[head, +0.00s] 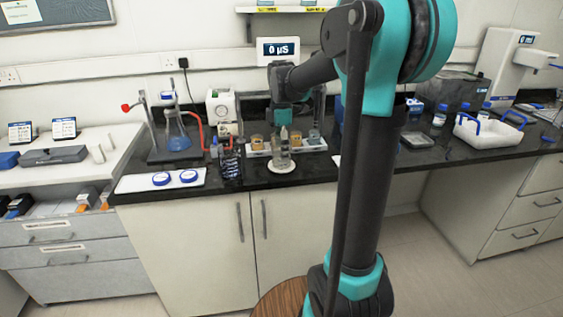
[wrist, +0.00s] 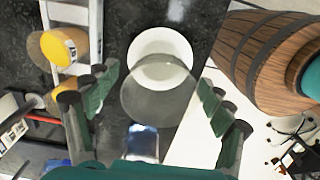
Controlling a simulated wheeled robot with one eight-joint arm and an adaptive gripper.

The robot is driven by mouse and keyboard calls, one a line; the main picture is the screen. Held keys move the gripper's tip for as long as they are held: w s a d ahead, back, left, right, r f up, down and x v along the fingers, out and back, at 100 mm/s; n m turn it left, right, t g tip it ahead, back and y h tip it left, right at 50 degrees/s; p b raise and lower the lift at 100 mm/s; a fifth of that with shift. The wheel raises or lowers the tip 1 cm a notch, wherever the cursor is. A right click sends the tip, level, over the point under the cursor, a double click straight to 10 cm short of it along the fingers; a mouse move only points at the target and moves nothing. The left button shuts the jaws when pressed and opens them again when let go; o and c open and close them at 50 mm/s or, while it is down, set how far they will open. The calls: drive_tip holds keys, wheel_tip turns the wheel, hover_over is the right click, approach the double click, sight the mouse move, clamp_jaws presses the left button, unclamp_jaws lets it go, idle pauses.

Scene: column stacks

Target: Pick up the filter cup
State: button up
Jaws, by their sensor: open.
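A clear cup, which looks like the filter cup (head: 281,160), stands at the front of the black bench, over a round white disc (head: 282,168). In the wrist view the cup shows as a translucent grey round shape (wrist: 157,92), overlapping the white disc (wrist: 162,48). My gripper (head: 283,132) is above the cup, pointing down. In the wrist view my gripper (wrist: 156,98) is open, with one green-padded finger on each side of the cup. Clear gaps show between the fingers and the cup. The cup's lower part is hard to make out.
A white tray (head: 258,154) with yellow-topped jars stands just behind the cup. A dark wire rack (head: 231,165) is to its left, and a flask with blue liquid (head: 178,140) stands farther left. The bench's front edge is close to the disc.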

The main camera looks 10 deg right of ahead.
drive_tip(key=c, duration=1.3)
